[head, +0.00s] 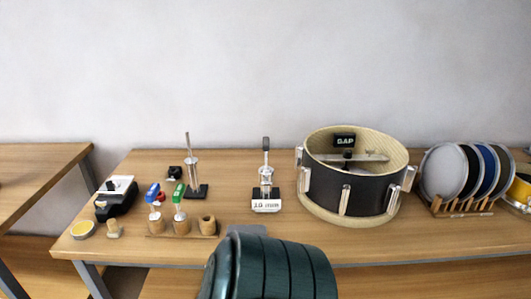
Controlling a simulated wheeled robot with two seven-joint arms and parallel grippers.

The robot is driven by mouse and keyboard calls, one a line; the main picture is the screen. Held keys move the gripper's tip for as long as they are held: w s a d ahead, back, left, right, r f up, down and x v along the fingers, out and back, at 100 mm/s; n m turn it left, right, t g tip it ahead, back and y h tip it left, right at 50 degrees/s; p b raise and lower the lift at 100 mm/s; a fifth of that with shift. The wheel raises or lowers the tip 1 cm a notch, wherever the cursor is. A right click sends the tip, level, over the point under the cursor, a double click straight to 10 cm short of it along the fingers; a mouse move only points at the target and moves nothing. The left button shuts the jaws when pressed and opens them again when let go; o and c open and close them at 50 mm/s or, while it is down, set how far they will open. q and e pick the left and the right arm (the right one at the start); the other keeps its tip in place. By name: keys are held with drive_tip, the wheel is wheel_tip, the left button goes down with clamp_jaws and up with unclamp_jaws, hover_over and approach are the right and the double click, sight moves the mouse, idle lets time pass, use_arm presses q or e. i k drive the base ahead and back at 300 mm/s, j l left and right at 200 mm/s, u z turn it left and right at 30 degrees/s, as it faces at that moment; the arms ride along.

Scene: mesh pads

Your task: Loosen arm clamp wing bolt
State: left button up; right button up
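A black drum shell (345,192) with a pale wooden rim stands on the wooden table, right of centre. Silver lugs sit around its side. A metal bar (368,157) spans its inside, with a dark fitting near the bar's middle. A black block marked "GAP" (345,140) shows at the drum's far inner wall. A wing bolt or arm clamp is too small to make out. A small upright metal device (266,178) stands left of the drum behind a white label card (266,206). Neither gripper is in view.
A metal post on a black base (195,190), a wooden holder (209,226) with blue- and green-topped tools, a black device (116,203) and a yellow-rimmed dish (83,230) stand left. A wooden rack (462,208) of round pads stands right. The table (420,240) is clear in front of the drum.

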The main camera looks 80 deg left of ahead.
sight(267, 183)
drive_tip(key=u, duration=2.7)
